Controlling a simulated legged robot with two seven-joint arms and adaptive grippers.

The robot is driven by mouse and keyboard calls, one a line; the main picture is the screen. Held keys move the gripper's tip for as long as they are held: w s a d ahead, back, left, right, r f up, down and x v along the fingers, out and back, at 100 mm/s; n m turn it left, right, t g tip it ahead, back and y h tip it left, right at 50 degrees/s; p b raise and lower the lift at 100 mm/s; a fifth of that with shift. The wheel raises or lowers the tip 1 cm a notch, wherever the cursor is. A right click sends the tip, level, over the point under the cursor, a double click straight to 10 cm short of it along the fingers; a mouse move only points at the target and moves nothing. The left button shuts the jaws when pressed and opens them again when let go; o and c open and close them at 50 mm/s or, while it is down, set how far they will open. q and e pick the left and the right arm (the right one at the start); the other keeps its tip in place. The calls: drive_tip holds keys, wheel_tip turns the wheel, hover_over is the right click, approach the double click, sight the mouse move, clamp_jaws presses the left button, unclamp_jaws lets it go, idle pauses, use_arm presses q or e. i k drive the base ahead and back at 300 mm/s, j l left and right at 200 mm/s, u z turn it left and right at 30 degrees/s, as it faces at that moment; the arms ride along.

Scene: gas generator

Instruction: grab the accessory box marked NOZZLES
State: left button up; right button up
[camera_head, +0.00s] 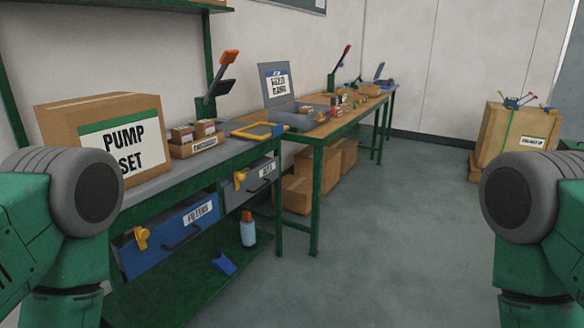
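No box with a readable NOZZLES label shows. Several small cardboard boxes (204,127) sit in an open carton (190,150) on the near workbench, right of the large PUMP SET box (62,125). The carton's front label is too small to read surely. Any markings on the small boxes are also unreadable. Green and grey links of my two arms show at the left and right edges. Neither of my grippers is in view. My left arm link covers the lower left part of the PUMP SET box.
The near workbench has a blue FILTERS drawer (165,240) and a grey drawer (250,187). A bottle (248,230) stands on its lower shelf. Cartons (292,194) sit under the far bench. A large crate (510,135) stands at right. The floor (390,220) between is clear.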

sight(346, 107)
drive_tip(key=i+l+u, duration=0.2)
drive_tip(key=i+l, duration=0.4)
drive_tip(key=i, duration=0.3)
drive_tip(key=i+l+u, duration=0.25)
drive_tip(key=i+l, duration=0.65)
drive_tip(key=i+l+u, duration=0.1)
drive_tip(key=l, duration=0.3)
drive_tip(key=i+l, duration=0.1)
drive_tip(key=l, duration=1.3)
drive_tip(key=i+l, duration=0.15)
drive_tip(key=l, duration=0.55)
